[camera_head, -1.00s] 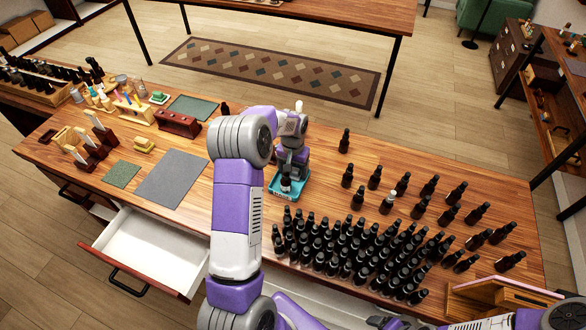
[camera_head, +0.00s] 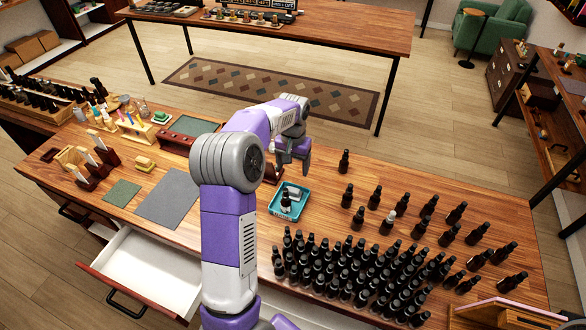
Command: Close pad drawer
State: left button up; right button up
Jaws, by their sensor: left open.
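The pad drawer (camera_head: 150,265) juts out from the front of the wooden workbench at lower left. It is open, with a white, empty-looking inside and a dark handle (camera_head: 126,304) on its reddish front. Part of its right side is hidden behind my left arm. My left gripper (camera_head: 293,168) is open above the bench, just behind the teal tray (camera_head: 305,207), well right of the drawer and apart from it. A small dark bottle (camera_head: 286,203) and a whitish item lie in the tray. My right gripper is out of view.
Many dark dropper bottles (camera_head: 350,270) crowd the bench's front right, with several more spread behind them. A grey mat (camera_head: 168,198), a green mat (camera_head: 122,193) and wooden holders stand on the left. Another closed drawer handle (camera_head: 73,213) is at far left.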

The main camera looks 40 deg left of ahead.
aim_at(166, 280)
jog(key=k, duration=1)
